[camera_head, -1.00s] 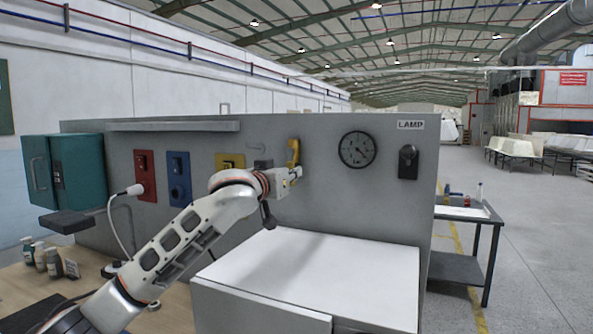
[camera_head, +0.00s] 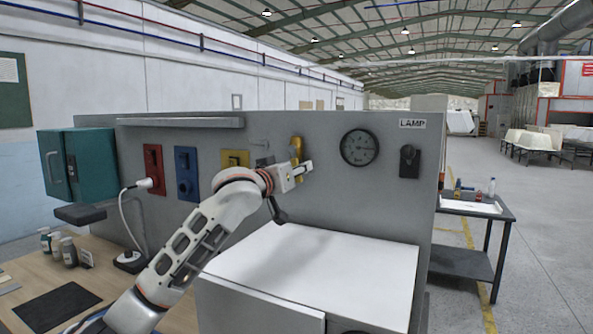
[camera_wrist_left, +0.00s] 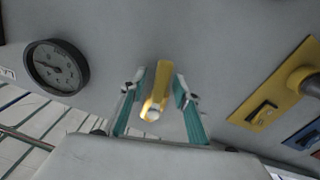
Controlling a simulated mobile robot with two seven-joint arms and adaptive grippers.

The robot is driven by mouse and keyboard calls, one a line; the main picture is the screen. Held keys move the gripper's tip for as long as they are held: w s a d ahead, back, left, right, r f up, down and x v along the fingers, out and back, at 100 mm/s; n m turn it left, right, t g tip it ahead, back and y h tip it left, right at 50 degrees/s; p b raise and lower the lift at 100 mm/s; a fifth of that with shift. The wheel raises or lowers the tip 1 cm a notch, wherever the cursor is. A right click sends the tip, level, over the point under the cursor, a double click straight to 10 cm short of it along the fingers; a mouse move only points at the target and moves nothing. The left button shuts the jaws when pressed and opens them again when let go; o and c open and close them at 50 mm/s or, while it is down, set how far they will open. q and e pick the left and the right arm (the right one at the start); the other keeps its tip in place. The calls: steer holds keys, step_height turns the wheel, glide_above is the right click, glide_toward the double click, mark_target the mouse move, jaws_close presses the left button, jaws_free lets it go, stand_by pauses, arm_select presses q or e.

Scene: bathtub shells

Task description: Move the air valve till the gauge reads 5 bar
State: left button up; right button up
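The yellow air valve handle (camera_head: 296,150) is on the grey panel, left of the round gauge (camera_head: 359,147). The gauge has a dark face; its numbers are too small to read in the head view. It also shows at the left in the left wrist view (camera_wrist_left: 56,66), with its reading not legible. My left gripper (camera_head: 305,168) is at the handle. In the left wrist view the teal fingers of my left gripper (camera_wrist_left: 157,92) stand apart on both sides of the yellow handle (camera_wrist_left: 161,80), with gaps beside it. My right gripper is not in view.
Red (camera_head: 153,168), blue (camera_head: 186,174) and yellow (camera_head: 235,160) switch plates are left of the valve. A black switch (camera_head: 409,161) sits under the LAMP label. A white-topped box (camera_head: 325,275) stands below the panel. A side table (camera_head: 465,207) is at the right.

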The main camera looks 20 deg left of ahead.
arm_select(q)
steer(key=s+a, duration=0.2)
steer(key=s, duration=0.9)
steer(key=shift+s+a, duration=0.2)
steer(key=shift+s, duration=0.2)
steer(key=shift+f, duration=0.15)
